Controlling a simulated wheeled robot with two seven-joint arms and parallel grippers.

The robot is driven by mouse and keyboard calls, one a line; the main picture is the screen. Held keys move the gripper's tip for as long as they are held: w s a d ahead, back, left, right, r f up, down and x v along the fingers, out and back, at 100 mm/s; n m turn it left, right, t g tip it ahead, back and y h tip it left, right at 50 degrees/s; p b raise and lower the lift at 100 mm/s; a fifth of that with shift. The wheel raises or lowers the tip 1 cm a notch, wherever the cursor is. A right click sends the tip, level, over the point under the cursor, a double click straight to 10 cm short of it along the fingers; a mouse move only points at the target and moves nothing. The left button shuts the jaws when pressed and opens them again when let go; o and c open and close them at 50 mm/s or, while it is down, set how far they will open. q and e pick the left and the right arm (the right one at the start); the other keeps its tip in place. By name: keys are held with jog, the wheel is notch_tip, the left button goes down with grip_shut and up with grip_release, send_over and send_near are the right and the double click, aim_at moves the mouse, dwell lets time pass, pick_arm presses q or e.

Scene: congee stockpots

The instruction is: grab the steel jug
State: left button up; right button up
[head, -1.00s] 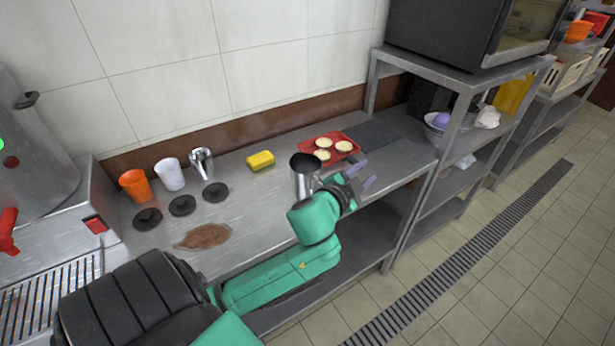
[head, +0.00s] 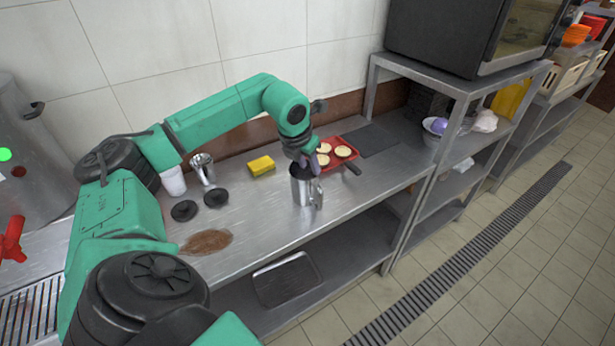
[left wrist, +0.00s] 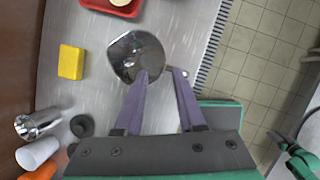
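The steel jug (head: 303,190) stands upright on the steel counter, with its handle on the right side in the head view. In the left wrist view I look down into its open mouth (left wrist: 136,56). My left gripper (head: 303,158) is just above the jug, pointing down. In the left wrist view its two purple fingers (left wrist: 162,73) are apart. One finger overlaps the jug's near rim and the other is beside the jug on the right. I cannot tell whether either touches it.
A yellow sponge (head: 261,165) and a red tray (head: 347,147) with pale rounds are near the jug. A metal cup (head: 203,167), white cup (head: 173,181) and black lids (head: 184,210) stand left. A brown spill (head: 207,242) lies in front. The counter edge is close.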

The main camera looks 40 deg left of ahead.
aim_at(317, 179)
pick_arm(q)
jog(key=p+x, duration=0.1)
jog(key=x, duration=0.1)
jog(key=p+x, duration=0.1)
jog(key=x, duration=0.2)
jog(key=d+p+x, duration=0.1)
jog(key=x, duration=0.1)
jog(key=shift+w+a+f, duration=0.1)
jog(key=shift+w+f, duration=0.2)
jog(key=shift+f, duration=0.05)
jog(key=shift+w+f, duration=0.1)
jog(key=shift+f, duration=0.1)
jog(key=shift+r, duration=0.1)
grip_shut()
dwell(0.6)
